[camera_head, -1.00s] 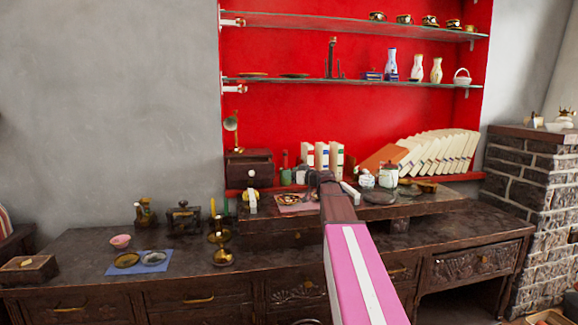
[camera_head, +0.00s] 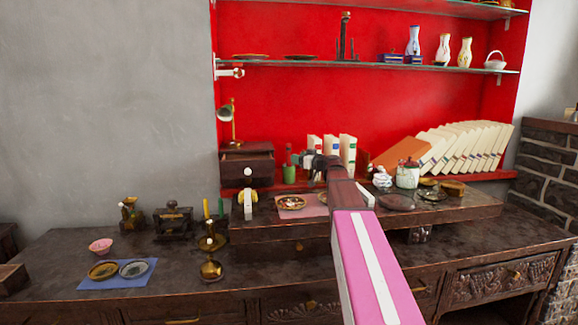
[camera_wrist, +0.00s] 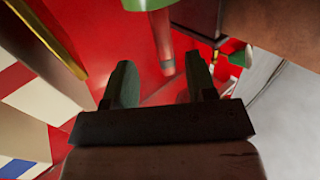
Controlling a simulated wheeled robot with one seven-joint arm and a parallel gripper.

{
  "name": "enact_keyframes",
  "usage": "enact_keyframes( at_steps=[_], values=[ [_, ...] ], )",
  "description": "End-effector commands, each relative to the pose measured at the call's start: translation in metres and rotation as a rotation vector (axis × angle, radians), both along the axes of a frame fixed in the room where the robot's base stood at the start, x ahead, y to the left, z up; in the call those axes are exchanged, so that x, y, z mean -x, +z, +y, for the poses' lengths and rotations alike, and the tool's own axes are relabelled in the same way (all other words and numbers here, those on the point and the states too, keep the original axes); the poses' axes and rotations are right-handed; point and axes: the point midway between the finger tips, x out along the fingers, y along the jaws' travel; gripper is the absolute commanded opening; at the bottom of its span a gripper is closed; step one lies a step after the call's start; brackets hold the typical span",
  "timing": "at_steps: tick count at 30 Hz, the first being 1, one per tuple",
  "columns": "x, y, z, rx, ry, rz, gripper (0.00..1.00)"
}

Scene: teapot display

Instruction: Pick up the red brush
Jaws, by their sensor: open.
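The red brush (camera_head: 289,150) stands upright in a green cup (camera_head: 289,174) on the raised dark shelf of the desk, beside the small drawer box. In the wrist view a reddish shaft (camera_wrist: 163,42), which looks like the brush, runs from the green cup (camera_wrist: 148,4) towards the gap between my fingers. My gripper (camera_wrist: 160,84) is open and empty, its two dark fingers spread just short of the shaft's end. In the head view my gripper (camera_head: 307,160) is just right of the brush, and my arm hides part of the shelf.
White books (camera_head: 347,152) stand close to the right of my gripper. The drawer box (camera_head: 247,166) and a desk lamp (camera_head: 231,118) are on the left. A dish (camera_head: 292,203) lies in front of the cup. A glass shelf (camera_head: 370,66) is above.

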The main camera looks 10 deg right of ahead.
Motion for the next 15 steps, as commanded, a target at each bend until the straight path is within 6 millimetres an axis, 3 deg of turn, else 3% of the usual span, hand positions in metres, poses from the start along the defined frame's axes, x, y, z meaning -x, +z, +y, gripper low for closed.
enact_keyframes(
  at_steps=[3,15],
  values=[
    [-0.018,0.0,0.012,0.0,0.001,0.0,0.51],
    [-0.044,0.0,0.035,0.0,0.001,0.0,0.51]
  ],
)
